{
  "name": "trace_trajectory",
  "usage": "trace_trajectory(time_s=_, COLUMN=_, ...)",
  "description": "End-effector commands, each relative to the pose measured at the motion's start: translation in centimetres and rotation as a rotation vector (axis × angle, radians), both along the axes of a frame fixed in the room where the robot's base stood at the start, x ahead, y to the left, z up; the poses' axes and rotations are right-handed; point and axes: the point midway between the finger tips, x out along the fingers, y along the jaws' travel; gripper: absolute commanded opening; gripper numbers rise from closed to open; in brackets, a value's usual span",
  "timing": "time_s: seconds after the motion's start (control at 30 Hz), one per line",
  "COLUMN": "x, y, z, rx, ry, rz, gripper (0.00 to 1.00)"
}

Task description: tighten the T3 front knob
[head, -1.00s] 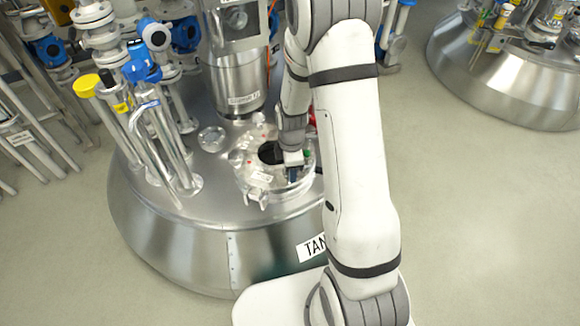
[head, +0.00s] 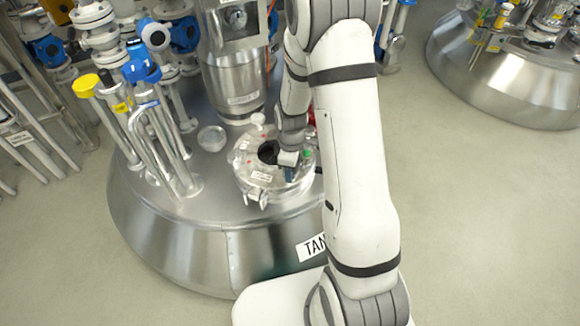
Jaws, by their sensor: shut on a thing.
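A round hatch (head: 243,180) with a clear-looking rim and several clamp knobs sits on the steel tank top (head: 206,208). My gripper (head: 290,175) is small and low at the right part of the hatch lid. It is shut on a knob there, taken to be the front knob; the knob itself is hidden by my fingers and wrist. A green spot (head: 308,153) shows just right of the gripper, and a dark round opening or glass (head: 267,152) just left of it.
Steel pipes with blue fittings and a yellow cap (head: 86,85) rise left of the hatch. A motor column (head: 232,85) stands behind it. Another tank (head: 500,85) is at the far right. The floor (head: 490,230) on the right is clear.

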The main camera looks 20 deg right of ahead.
Motion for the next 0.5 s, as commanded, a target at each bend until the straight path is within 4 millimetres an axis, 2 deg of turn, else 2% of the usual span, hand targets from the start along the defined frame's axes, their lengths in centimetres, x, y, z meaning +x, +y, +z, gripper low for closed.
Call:
trace_trajectory(time_s=0.17, x=-0.03, y=-0.12, z=0.1, rx=-0.001, ry=0.0, rz=0.0, gripper=0.23)
trace_trajectory(time_s=0.2, x=-0.02, y=-0.11, z=0.1, rx=-0.001, ry=0.0, rz=0.0, gripper=0.49)
trace_trajectory(time_s=0.43, x=-0.01, y=-0.05, z=0.05, rx=0.0, ry=0.0, rz=0.001, gripper=0.68)
trace_trajectory(time_s=0.5, x=-0.01, y=-0.03, z=0.04, rx=0.0, ry=0.0, rz=0.001, gripper=0.68)
